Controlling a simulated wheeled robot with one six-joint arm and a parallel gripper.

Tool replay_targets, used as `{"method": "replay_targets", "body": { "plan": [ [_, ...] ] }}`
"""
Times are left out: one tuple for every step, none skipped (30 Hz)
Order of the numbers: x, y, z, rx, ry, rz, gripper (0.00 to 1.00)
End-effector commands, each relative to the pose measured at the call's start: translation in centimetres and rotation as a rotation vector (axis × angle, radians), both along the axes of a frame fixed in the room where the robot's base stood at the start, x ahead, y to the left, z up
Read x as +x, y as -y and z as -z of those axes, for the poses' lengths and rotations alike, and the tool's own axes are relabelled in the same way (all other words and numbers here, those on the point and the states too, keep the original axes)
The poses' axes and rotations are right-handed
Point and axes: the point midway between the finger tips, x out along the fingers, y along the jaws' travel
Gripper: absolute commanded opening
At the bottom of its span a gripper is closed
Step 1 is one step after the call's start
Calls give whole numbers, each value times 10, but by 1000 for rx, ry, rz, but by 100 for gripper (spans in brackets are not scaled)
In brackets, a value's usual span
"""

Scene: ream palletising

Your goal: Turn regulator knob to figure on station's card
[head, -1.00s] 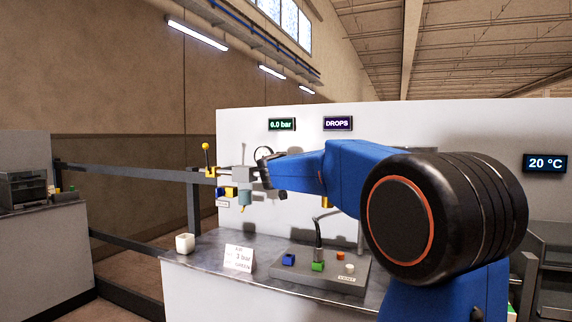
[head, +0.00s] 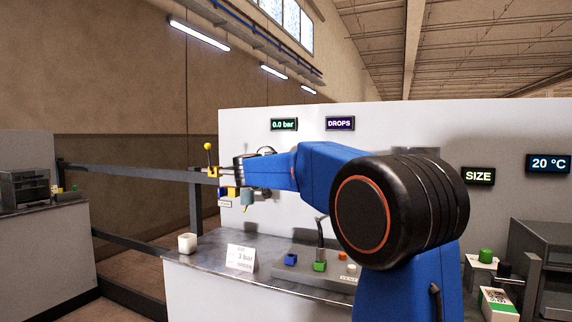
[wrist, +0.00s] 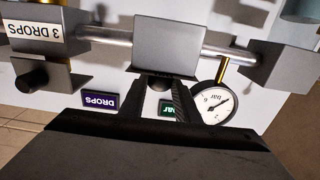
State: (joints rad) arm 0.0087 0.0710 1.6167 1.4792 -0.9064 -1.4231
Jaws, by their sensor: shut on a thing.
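In the wrist view, which is upside down, my gripper (wrist: 156,98) is shut on a dark round knob (wrist: 155,82) below a grey block on the pipe; the fingers hide most of it. A round gauge (wrist: 216,103) marked in bar sits to its right. In the head view my gripper (head: 240,170) is at the pipe fittings, too small there to show its grip. The station's card (head: 240,258) stands on the bench and reads 3 bar, with other lines hard to read. The green display (head: 284,125) on the wall reads 0.0 bar.
A plate reading 3 DROPS (wrist: 35,36) and a second dark knob (wrist: 30,80) are at the left in the wrist view. A yellow-handled lever (head: 208,148) rises left of my gripper.

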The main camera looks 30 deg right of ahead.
Motion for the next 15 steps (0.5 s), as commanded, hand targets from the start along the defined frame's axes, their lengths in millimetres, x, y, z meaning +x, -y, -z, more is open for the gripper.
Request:
{"method": "replay_targets", "body": {
  "plan": [
    [0, 0, 0, -1, 1, 0, 6],
    [0, 0, 0, -1, 1, 0, 6],
    [0, 0, 0, -1, 1, 0, 6],
    [0, 0, 0, -1, 1, -1, 6],
    [0, 0, 0, -1, 1, -1, 6],
    [0, 0, 0, -1, 1, -1, 33],
    [0, 0, 0, -1, 1, -1, 37],
    [0, 0, 0, -1, 1, -1, 37],
    [0, 0, 0, -1, 1, -1, 37],
    [0, 0, 0, -1, 1, -1, 37],
    [0, 0, 0, -1, 1, -1, 37],
    [0, 0, 0, 0, 1, -1, 37],
    [0, 0, 0, 0, 1, -1, 37],
    [0, 0, 0, 0, 1, -1, 37],
    [0, 0, 0, 1, 1, -1, 37]
  ]
}}
